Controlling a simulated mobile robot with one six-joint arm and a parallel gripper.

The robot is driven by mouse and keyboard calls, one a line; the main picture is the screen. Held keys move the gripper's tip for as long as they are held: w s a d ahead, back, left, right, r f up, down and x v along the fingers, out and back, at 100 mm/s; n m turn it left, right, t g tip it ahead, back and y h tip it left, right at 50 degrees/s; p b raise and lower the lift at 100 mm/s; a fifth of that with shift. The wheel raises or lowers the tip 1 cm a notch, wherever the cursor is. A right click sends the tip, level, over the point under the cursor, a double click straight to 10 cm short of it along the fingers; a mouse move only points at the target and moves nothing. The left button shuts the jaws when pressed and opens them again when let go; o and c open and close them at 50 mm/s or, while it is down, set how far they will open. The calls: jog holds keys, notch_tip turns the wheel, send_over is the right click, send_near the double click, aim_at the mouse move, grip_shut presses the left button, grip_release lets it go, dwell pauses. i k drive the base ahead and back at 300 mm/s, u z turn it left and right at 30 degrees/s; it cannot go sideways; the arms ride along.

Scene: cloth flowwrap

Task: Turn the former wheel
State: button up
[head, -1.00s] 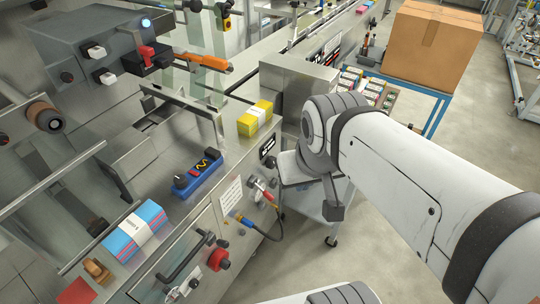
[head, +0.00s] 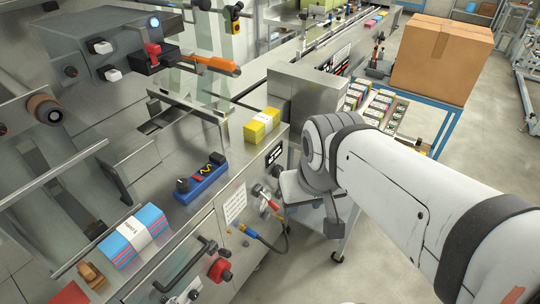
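I cannot tell for certain which part is the former wheel. A round brown knob with a dark centre (head: 45,110) sticks out from the machine at the left edge, and it is the most wheel-like part in view. My white arm (head: 400,195) reaches in from the right, with its grey joint (head: 328,152) near the middle. The arm is well to the right of the brown knob and apart from it. My gripper does not show.
The steel machine carries a yellow pack (head: 262,125), a blue control box (head: 201,182) and a blue-pink stack (head: 138,236). An orange-handled lever (head: 210,65) stands above. A red knob (head: 220,270) is at the front. A cardboard box (head: 440,58) rests on a blue table.

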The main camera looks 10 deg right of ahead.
aim_at(278, 170)
jog(key=u, duration=1.7)
jog(key=k, duration=0.85)
jog(key=z, duration=1.35)
jog(key=i, duration=1)
jog(key=z, duration=0.05)
